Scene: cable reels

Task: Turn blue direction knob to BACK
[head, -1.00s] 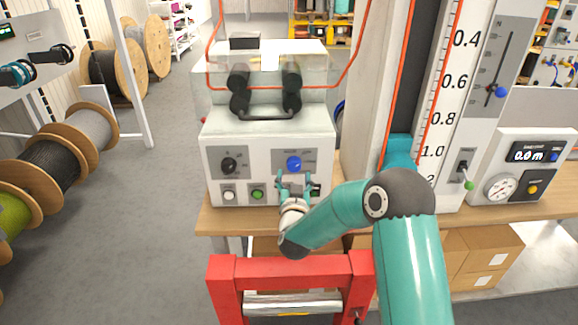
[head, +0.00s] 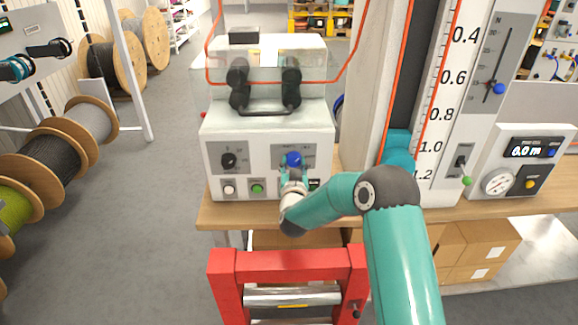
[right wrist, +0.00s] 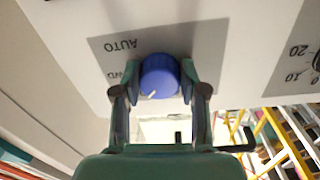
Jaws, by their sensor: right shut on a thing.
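The blue direction knob (head: 293,159) sits on a grey plate on the front of the white machine box. My right gripper (head: 292,175) reaches it from below. In the right wrist view, the gripper (right wrist: 160,80) has one finger on each side of the blue knob (right wrist: 160,74) and is shut on it. That view is upside down: AUTO reads inverted, and the lettering near the left finger is partly covered. The knob's white pointer mark points down and slightly left there. The label BACK cannot be made out. My left gripper is not in view.
A black knob (head: 228,160) is left of the blue one. A white button (head: 229,189) and a green button (head: 257,188) sit below. A red frame (head: 290,264) stands in front of the bench. Cable reels (head: 48,165) stand at the left.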

